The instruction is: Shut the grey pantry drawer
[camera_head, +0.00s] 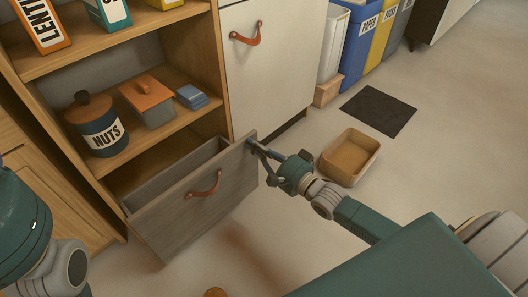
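The grey pantry drawer (190,205) is at the bottom of the wooden shelf unit and stands pulled out. Its front is grey wood with a brown leather pull (206,186), and part of its inside shows behind the front. My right gripper (255,149) is at the upper right corner of the drawer front, beside the edge and away from the pull. Its fingertips come together there and appear shut, with no object seen between them. Whether they touch the front is hard to tell. My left arm shows at the left edge, but its gripper is out of view.
Above the drawer, a shelf holds a NUTS jar (97,126), a grey box with an orange lid (148,101) and blue blocks (191,97). A pale cabinet door (270,80) is right of it. A tan tray (349,157) and a dark mat (378,111) lie on the floor.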

